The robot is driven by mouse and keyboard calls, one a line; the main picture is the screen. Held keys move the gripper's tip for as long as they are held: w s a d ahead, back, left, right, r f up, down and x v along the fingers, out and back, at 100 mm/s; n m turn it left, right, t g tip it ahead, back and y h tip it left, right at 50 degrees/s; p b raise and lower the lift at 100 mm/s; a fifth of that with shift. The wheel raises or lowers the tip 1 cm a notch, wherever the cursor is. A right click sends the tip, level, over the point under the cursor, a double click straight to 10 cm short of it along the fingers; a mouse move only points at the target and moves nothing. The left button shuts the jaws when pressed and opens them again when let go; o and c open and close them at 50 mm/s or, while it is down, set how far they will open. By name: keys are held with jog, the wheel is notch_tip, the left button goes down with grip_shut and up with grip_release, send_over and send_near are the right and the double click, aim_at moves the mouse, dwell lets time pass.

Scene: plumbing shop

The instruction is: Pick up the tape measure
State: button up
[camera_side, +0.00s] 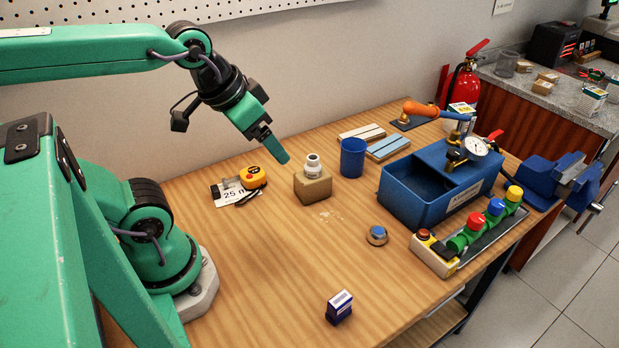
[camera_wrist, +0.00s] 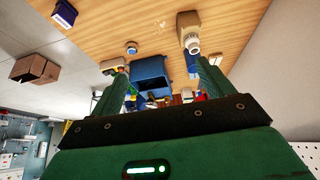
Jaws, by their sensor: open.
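The tape measure (camera_side: 254,177) is orange-yellow with a dark label. In the side view it sits on the wooden bench by a white card marked "25 m" (camera_side: 228,194), left of the middle. I cannot find it in the wrist view. My gripper (camera_side: 284,158) is in the air above the bench, to the right of the tape measure and higher, pointing down to the right. The wrist view shows its two green fingers (camera_wrist: 162,68) spread apart, with nothing held between them.
A wooden block (camera_side: 312,189) with a white fitting (camera_side: 313,166) stands close below my gripper. Right of it are a blue cup (camera_side: 352,160), a blue test pump box (camera_side: 430,206) and a button panel (camera_side: 435,254). A small blue box (camera_side: 339,309) stands in front. The bench's front middle is mostly clear.

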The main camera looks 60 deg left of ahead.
jog(key=g, duration=0.5)
send_over(252, 172)
jog(key=f, duration=1)
jog(key=d+f, duration=0.1)
jog(key=f, duration=0.4)
jog(key=shift+w+f, duration=0.1)
jog(key=shift+f, duration=0.05)
jog(key=shift+a+f+g, duration=0.3)
jog(key=shift+a+f, duration=0.2)
jog(key=shift+f, duration=0.1)
jog(key=shift+f, duration=1.2)
